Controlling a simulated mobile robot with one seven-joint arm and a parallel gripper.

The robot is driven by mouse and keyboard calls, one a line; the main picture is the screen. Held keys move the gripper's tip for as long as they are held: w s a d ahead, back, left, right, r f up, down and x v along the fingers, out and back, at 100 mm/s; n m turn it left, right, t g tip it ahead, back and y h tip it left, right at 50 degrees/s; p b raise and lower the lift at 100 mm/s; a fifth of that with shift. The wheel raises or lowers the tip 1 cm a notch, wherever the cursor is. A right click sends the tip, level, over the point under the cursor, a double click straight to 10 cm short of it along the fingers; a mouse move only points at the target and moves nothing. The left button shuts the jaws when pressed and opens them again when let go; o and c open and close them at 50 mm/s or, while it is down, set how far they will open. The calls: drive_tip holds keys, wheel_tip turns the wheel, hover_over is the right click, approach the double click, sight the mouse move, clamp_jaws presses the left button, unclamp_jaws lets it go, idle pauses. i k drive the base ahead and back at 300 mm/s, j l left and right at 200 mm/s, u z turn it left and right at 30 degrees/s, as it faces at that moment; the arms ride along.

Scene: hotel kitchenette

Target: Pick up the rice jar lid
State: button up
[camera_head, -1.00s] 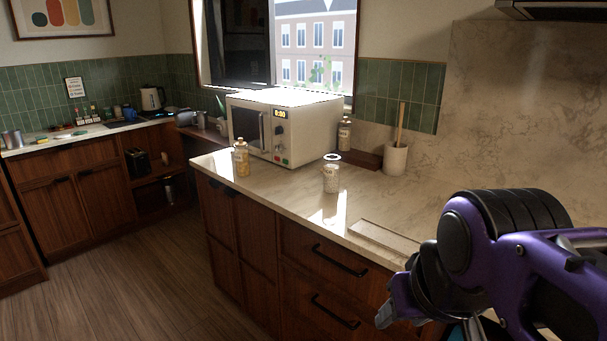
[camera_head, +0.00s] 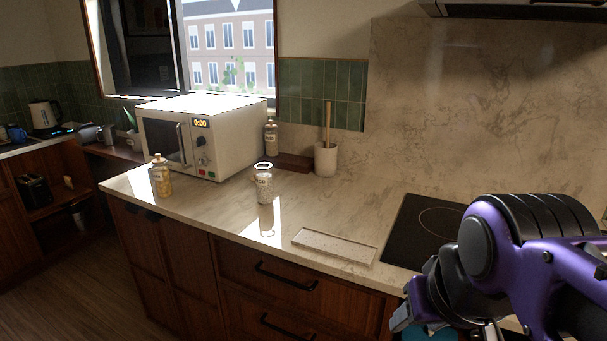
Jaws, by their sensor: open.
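A small glass jar (camera_head: 263,187) with a label and pale contents stands upright on the counter, right of the microwave's front; the label is too small to read surely. A bright white ring shows at its top (camera_head: 264,166); I cannot tell if this is a lid or the rim. A jar with yellowish contents (camera_head: 161,178) and a knobbed lid stands to the left. A third, lidded jar (camera_head: 271,138) stands at the back, beside the microwave. My gripper (camera_head: 445,328) is open at the lower right, well apart from the jars, its fingers partly cut off by the frame edge.
A utensil crock (camera_head: 326,160) and a dark wooden board (camera_head: 291,162) are at the wall. A shallow pale tray (camera_head: 334,247) and a black cooktop (camera_head: 415,225) lie right. Counter around the middle jar is clear.

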sight(264, 185)
drive_tip(key=i+j+z, duration=0.25)
drive_tip(key=j+z, duration=0.25)
drive_tip(key=j, duration=0.2)
drive_tip(key=i+j+z, duration=0.1)
drive_tip(key=j+z, duration=0.15)
drive_tip(key=j, duration=0.55)
drive_tip(key=i+j, duration=0.1)
drive_tip(key=j, duration=0.75)
drive_tip(key=i+j+z, duration=0.1)
drive_tip(key=j, duration=0.7)
